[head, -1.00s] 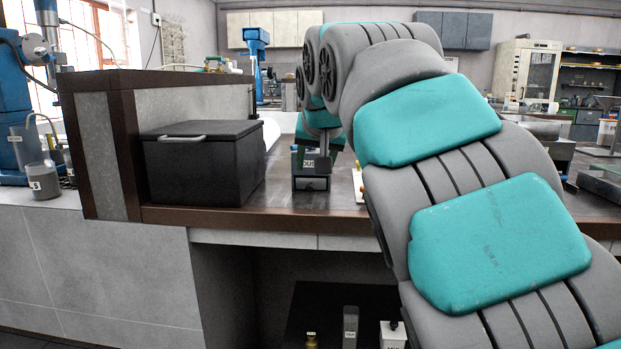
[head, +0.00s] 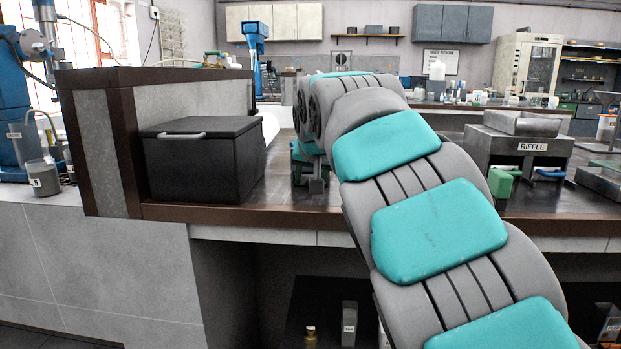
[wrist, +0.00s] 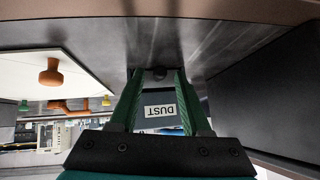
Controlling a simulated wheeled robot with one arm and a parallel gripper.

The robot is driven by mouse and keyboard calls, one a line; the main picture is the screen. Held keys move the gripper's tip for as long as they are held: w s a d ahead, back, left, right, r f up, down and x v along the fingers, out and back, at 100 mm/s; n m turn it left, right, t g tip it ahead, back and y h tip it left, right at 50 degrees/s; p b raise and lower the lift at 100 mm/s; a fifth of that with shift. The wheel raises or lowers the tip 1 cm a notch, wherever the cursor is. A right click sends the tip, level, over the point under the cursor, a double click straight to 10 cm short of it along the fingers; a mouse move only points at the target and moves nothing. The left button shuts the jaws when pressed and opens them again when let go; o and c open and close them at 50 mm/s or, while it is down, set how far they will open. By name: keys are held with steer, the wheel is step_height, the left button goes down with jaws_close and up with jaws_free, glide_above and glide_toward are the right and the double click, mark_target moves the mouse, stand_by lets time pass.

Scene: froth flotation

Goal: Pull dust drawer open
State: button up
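The dust drawer (wrist: 157,99) shows upside down in the wrist view, a dark front with a white DUST label. A small dark knob (wrist: 158,73) sits at its far edge in this view. My gripper (wrist: 160,76) has its two green fingers on either side of the drawer front, with a gap between the tips near the knob. I cannot tell whether the fingers touch the knob. In the head view my gripper (head: 316,185) is low over the counter behind my arm, and the drawer is mostly hidden by it.
A black lidded box (head: 203,160) stands close to the left on the counter, against a grey partition (head: 99,150). A RIFFLE unit (head: 520,152) stands to the right. In the wrist view, a white board (wrist: 50,75) carries an orange knob.

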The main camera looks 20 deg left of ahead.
jaws_close()
stand_by(1.2)
